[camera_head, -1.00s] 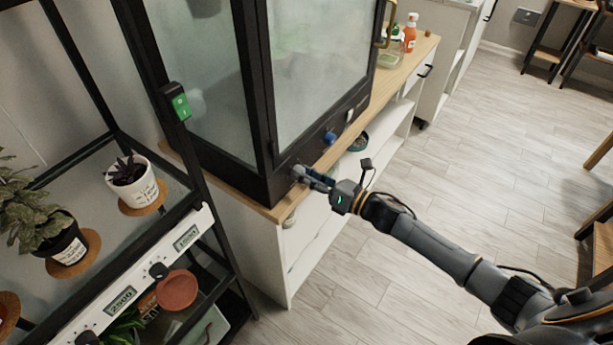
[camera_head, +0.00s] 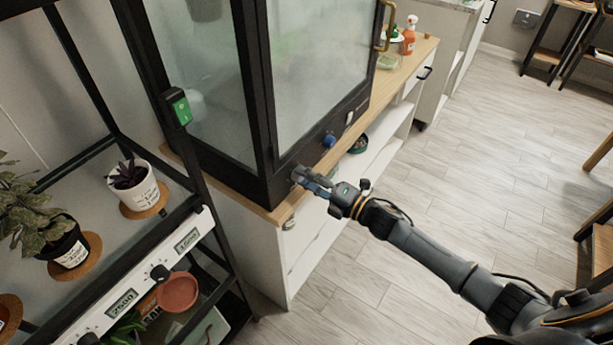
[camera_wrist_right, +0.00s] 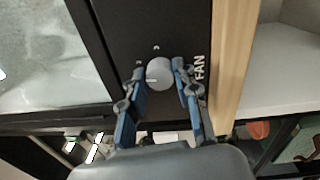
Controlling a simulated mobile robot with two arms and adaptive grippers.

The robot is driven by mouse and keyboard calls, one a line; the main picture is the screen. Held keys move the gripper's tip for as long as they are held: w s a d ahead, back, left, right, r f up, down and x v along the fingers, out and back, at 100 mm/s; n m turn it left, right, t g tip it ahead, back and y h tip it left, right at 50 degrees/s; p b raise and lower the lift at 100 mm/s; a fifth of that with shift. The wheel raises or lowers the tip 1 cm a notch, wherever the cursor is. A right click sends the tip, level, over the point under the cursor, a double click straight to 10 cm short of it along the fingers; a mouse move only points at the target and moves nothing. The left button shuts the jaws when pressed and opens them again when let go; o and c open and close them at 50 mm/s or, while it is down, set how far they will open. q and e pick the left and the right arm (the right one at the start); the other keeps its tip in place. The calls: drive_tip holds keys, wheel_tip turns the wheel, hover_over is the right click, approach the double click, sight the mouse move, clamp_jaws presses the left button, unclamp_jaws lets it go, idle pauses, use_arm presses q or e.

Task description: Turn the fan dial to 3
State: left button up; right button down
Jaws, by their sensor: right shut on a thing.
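The fan dial (camera_wrist_right: 159,73) is a round pale grey knob on the black base panel of the glass cabinet (camera_head: 322,70). In the right wrist view the word FAN is printed beside it, with small marks around it too small to read. My right gripper (camera_wrist_right: 160,76) has its two blue-grey fingers on either side of the dial, shut on it. In the head view the right gripper (camera_head: 300,176) is at the near lower corner of the cabinet front, and its fingers hide the dial. My left gripper is not in view.
A blue knob (camera_head: 329,140) and a pale switch (camera_head: 349,117) sit farther along the same panel. A wooden counter edge (camera_head: 330,160) runs just below it. A shelf rack with potted plants (camera_head: 134,186) stands at left.

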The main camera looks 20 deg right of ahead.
drive_tip(key=shift+s+a+f+m+h+p, duration=0.2)
drive_tip(key=shift+m+p, duration=0.9)
drive_tip(key=shift+m, duration=3.25)
drive_tip(key=shift+w+d+r+m+h+p, duration=0.2)
drive_tip(key=shift+m+p, duration=0.85)
drive_tip(key=shift+m, duration=3.3)
drive_tip(key=shift+s+a+f+m, duration=0.1)
drive_tip(key=shift+f+m, duration=0.05)
drive_tip(key=shift+m, duration=0.15)
drive_tip(key=c, duration=1)
unclamp_jaws()
drive_tip(key=shift+s, duration=0.1)
drive_tip(key=v, duration=1.2)
